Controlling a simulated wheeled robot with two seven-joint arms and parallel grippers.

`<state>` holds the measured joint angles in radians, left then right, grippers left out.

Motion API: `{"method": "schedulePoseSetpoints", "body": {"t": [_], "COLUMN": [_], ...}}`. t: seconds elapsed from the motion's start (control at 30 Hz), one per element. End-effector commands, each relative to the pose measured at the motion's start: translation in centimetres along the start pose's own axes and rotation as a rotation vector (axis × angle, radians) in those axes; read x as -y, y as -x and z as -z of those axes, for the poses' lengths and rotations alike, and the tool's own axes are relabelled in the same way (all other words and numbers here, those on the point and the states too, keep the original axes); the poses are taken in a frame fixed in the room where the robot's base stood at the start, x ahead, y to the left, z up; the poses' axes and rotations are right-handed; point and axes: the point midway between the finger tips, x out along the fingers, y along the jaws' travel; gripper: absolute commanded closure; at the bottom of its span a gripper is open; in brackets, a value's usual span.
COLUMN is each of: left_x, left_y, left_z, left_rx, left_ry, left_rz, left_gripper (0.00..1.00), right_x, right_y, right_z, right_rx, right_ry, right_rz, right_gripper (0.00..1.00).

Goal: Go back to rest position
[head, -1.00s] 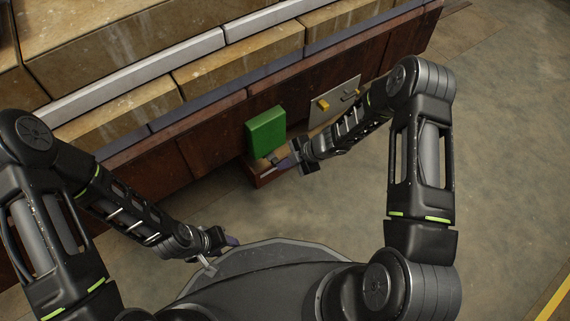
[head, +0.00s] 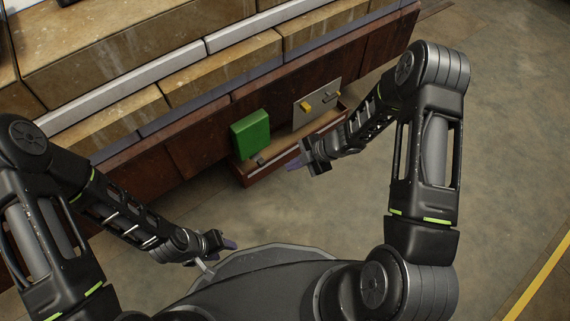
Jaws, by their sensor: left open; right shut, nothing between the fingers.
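My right gripper (head: 293,163) is in the middle of the head view, in front of a low wooden shelf. It is shut with nothing in it, and a gap of floor shows around its fingertips. My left gripper (head: 228,244) is low in the view, close to the front edge of my own base. It is open and empty; its fingers are small and partly hidden by its wrist.
A green box (head: 251,134) and a grey panel with yellow parts (head: 317,103) stand at the wooden shelf (head: 272,168). The floor (head: 510,130) at right is clear.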

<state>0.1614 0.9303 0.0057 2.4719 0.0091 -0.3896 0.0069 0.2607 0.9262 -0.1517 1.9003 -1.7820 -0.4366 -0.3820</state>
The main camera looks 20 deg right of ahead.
Motion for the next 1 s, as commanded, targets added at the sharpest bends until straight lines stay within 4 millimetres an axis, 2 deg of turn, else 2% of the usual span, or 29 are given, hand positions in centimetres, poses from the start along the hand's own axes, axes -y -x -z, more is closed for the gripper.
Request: {"method": "schedulePoseSetpoints", "body": {"t": [0.1, 0.73, 0.87, 1.0], "left_x": [-0.08, -0.06, -0.07, -0.07], "left_y": [0.34, 0.28, 0.27, 0.27], "left_z": [-0.04, -0.03, -0.03, -0.03], "left_rx": [0.002, 0.002, 0.002, 0.002], "left_ry": [0.000, 0.000, 0.000, 0.000], "left_rz": [0.000, 0.000, 0.000, 0.000], "left_gripper": [0.56, 0.56, 0.56, 0.56], "right_x": [0.03, 0.07, -0.25, 0.35], "right_y": [0.61, 0.59, 0.53, 0.10], "right_z": [0.07, -0.01, -0.19, 0.58], "right_rx": [-0.002, 0.000, 0.013, 0.023], "right_ry": [0.000, -0.015, -0.146, -0.446], "right_rz": [0.000, 0.001, -0.025, -0.067], "right_gripper": [1.00, 1.00, 1.00, 1.00]}}
